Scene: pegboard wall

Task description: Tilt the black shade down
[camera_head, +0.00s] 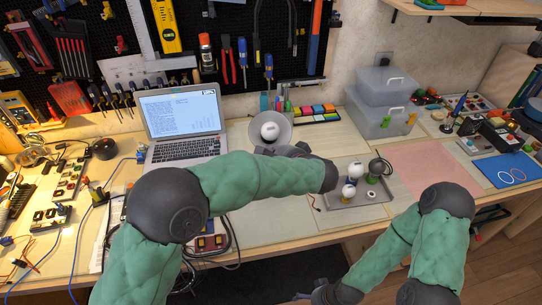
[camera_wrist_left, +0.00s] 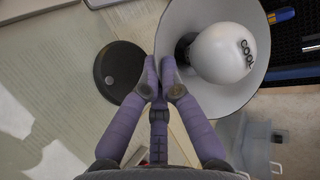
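A lamp with a wide round shade (camera_head: 285,133) and a white bulb (camera_head: 270,131) stands at the back middle of the table. I see the shade's grey-white inside, facing me; its outside is hidden. In the left wrist view the shade (camera_wrist_left: 196,97) fills the upper right, around a bulb (camera_wrist_left: 223,53) marked "COOL". A black round disc (camera_wrist_left: 118,65) lies left of the fingers. My left gripper (camera_wrist_left: 159,75) has its fingertips together at the shade's left rim; I cannot tell whether the rim is between them. My right gripper (camera_head: 318,295) is low at the bottom edge, its fingers unclear.
A laptop (camera_head: 180,110) stands left of the lamp. A grey tray (camera_head: 345,203) with bulbs and a small dark-rimmed round object (camera_head: 378,167) lies front right. Clear bins (camera_head: 378,115) stand behind it. The pegboard (camera_head: 225,50) holds tools. A pink mat (camera_head: 430,165) is bare.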

